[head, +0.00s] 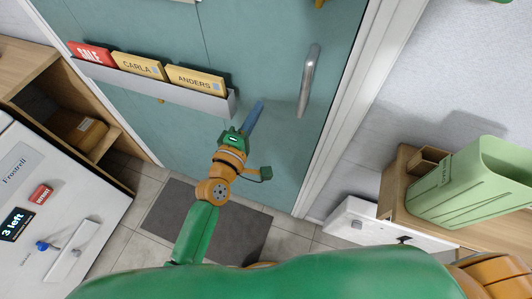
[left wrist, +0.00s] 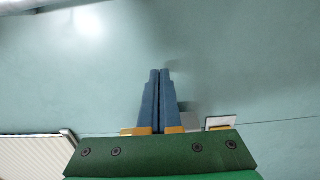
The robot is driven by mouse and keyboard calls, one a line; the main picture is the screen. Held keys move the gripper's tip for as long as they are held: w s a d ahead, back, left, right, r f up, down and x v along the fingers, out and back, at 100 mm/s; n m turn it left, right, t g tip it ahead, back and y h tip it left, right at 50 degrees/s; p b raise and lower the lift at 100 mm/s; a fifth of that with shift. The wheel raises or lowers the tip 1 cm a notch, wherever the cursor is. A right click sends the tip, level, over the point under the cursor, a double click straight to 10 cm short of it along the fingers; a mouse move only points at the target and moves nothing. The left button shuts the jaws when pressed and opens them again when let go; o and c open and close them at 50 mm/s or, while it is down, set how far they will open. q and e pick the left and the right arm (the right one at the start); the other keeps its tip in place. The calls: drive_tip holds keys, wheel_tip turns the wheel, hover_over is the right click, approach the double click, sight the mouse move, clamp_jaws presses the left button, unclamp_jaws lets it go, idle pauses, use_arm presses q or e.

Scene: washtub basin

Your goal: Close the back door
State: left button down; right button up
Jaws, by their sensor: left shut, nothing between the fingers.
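The back door (head: 270,45) is a teal panel ahead of me, and it fills most of the left wrist view (left wrist: 240,60). It looks in line with its white frame (head: 345,100), but I cannot tell whether it is fully latched. A grey vertical handle (head: 309,80) is on its right side. My left gripper (head: 259,104) is shut and empty, left of the handle and below it, pointing at the door. Its blue fingers are pressed together in the left wrist view (left wrist: 160,72). The tips are close to the panel; I cannot tell if they touch. My right gripper is not in view.
A grey rack (head: 180,92) with labelled folders hangs on the door left of my gripper. A dark mat (head: 250,235) lies on the tiled floor below. A wooden shelf and white machine (head: 60,215) stand at left. A green bin (head: 470,185) stands on a wooden unit at right.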

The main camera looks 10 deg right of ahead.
use_arm(q)
drive_tip(key=s+d, duration=0.4)
drive_tip(key=s, duration=0.8)
drive_tip(key=s+a+f+m+g+y, duration=0.1)
drive_tip(key=s+a+f+m+g, duration=0.2)
drive_tip(key=f, duration=0.7)
drive_tip(key=s+a+f+m+g+y, duration=0.2)
drive_tip(key=s+a+f+m, duration=0.1)
drive_tip(key=f, duration=0.6)
drive_tip(key=s+a+f+m+g+y, duration=0.1)
drive_tip(key=s+a+f+m+g, duration=0.2)
drive_tip(key=f, duration=0.7)
drive_tip(key=s+a+f+m+g+y, duration=0.2)
drive_tip(key=s+a+f+m+g, duration=0.1)
drive_tip(key=s+a+f, duration=0.2)
drive_tip(key=s+a+f+m+g+y, duration=0.2)
drive_tip(key=s+a+f, duration=0.4)
drive_tip(key=s+a, duration=0.4)
drive_tip(key=s+m+g, duration=0.1)
drive_tip(key=s, duration=0.2)
drive_tip(key=shift+s+a+f+g, duration=0.2)
drive_tip(key=shift+f+g, duration=0.1)
drive_tip(key=shift+g, duration=0.1)
